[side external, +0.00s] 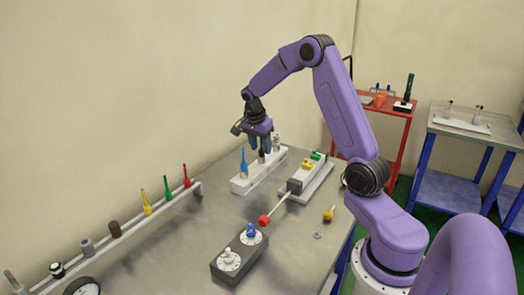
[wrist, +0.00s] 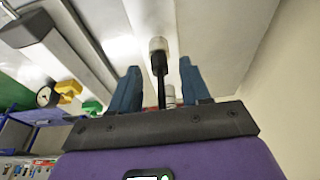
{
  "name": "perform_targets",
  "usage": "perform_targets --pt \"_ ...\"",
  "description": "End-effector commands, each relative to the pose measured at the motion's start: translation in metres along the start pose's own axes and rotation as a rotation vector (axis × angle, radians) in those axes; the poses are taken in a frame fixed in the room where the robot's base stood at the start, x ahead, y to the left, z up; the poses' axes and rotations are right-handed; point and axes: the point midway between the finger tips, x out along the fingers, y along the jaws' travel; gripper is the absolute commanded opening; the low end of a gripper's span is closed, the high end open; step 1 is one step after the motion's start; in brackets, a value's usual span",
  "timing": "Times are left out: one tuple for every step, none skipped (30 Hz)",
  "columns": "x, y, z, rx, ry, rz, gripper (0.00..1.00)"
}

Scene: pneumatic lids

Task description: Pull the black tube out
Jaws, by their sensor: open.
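A slim black tube (wrist: 161,88) shows in the wrist view, running from a pale grey fitting (wrist: 158,45) between the two blue fingers of my gripper (wrist: 159,70). The fingers stand apart on both sides of it, with a visible gap on each side. In the side view my gripper (side external: 261,153) points down over the long white block (side external: 241,186) near the wall. The black tube cannot be made out there, as the fingers cover that spot. A blue pointed piece (side external: 243,163) stands on the block to the left of the fingers, and a grey fitting stands to the right.
A grey-white block with yellow and green parts (side external: 310,172) lies to the right, with a red-knobbed rod (side external: 264,220) pointing forward. A dark box with dials (side external: 239,257) sits in front. A rail with colored pieces (side external: 128,232) runs along the left. The table between is clear.

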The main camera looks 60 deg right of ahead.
Motion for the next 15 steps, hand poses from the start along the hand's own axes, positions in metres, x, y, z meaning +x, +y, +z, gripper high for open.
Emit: perform_targets --pt "-0.0001 0.0 0.0003 -0.001 0.0 0.0 0.47" --pt "-0.0002 0.0001 0.0004 -0.001 0.0 0.0 0.47" --pt "-0.0001 0.0003 0.0002 -0.001 0.0 0.0 0.47" --pt "0.0 0.0004 0.0 0.0 0.0 0.0 0.47" --pt "0.0 0.0004 -0.0001 0.0 0.0 0.0 0.47" --pt "0.0 0.0004 0.0 0.0 0.0 0.0 0.47" --pt "0.0 0.0004 0.0 0.0 0.0 0.0 0.47" --pt "0.0 0.0004 0.0 0.0 0.0 0.0 0.37" --pt "0.0 0.0004 0.0 0.0 0.0 0.0 0.24" --pt "0.0 0.0004 0.0001 0.0 0.0 0.0 0.14" --pt "0.0 0.0004 0.0001 0.0 0.0 0.0 0.04" --pt "0.0 0.0004 0.0001 0.0 0.0 0.0 0.0" --pt "0.0 0.0004 0.0001 0.0 0.0 0.0 0.0" --pt "0.0001 0.0003 0.0001 0.0 0.0 0.0 0.0" --pt "0.0 0.0003 0.0001 0.0 0.0 0.0 0.0"
